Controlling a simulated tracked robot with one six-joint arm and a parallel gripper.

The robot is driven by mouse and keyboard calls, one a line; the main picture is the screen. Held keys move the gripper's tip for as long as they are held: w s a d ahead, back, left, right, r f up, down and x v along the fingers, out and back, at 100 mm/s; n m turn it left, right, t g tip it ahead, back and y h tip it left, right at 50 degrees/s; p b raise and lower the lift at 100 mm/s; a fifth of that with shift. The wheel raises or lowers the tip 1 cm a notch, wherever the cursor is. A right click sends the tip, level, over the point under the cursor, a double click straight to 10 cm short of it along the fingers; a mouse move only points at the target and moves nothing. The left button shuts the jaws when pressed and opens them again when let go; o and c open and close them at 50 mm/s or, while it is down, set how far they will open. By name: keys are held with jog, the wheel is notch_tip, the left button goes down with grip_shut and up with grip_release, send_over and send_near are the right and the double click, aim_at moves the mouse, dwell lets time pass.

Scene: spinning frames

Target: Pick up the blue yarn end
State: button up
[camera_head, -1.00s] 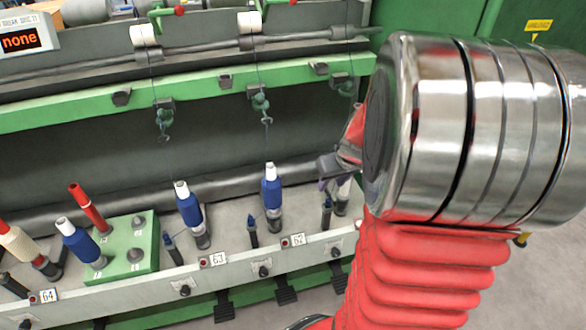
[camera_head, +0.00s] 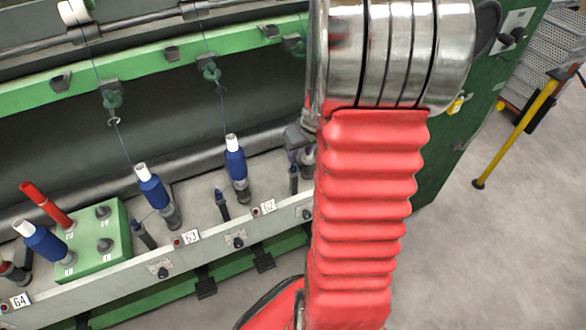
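Blue yarn bobbins stand on the spindle rail: one (camera_head: 150,187) above label 63 and one (camera_head: 236,165) near label 62. A thin thread runs up from each towards a guide hook. A short strand seems to run from the bobbin above 63 to a small dark blue-topped peg (camera_head: 143,235). I cannot make out a loose blue yarn end. My gripper is mostly hidden behind my red and chrome arm. A grey part (camera_head: 297,138) at the arm's left edge looks like part of it, close to the rail's right end. Its fingers cannot be read.
A green beam (camera_head: 140,65) with guide hooks crosses above the rail. Open floor lies at right, with a yellow post (camera_head: 517,132).

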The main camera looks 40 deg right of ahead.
aim_at(294, 163)
jog(key=shift+x, duration=2.4)
jog(key=shift+w, duration=0.1)
jog(key=shift+w+x, duration=0.2)
jog(key=shift+x, duration=2.35)
jog(key=shift+d+r, duration=0.1)
jog(key=shift+d, duration=0.1)
jog(key=shift+c, duration=0.7)
jog(key=c, duration=0.7)
jog(key=shift+o, duration=0.2)
notch_tip(294, 163, up, 10)
